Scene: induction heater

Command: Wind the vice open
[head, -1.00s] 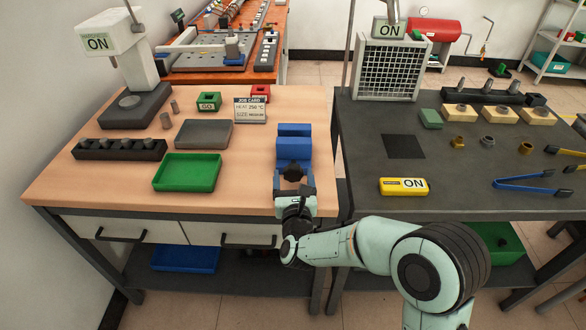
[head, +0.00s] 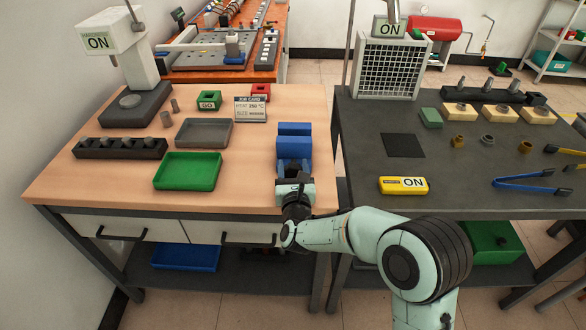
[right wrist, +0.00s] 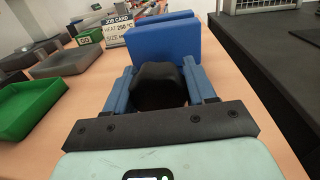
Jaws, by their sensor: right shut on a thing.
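The blue vice (head: 294,146) stands at the right front of the wooden bench, its two jaw plates upright and close together. It also fills the upper middle of the right wrist view (right wrist: 158,45). Its black handle knob (right wrist: 160,84) faces me at the front. My right gripper (head: 294,172) is at the front of the vice, with its blue fingers on either side of the knob in the right wrist view (right wrist: 162,88). It is shut on the knob. The knob is mostly hidden in the head view. My left gripper is not in view.
Left of the vice are a green tray (head: 188,184), a grey tray (head: 203,145) and a job card (head: 250,108).

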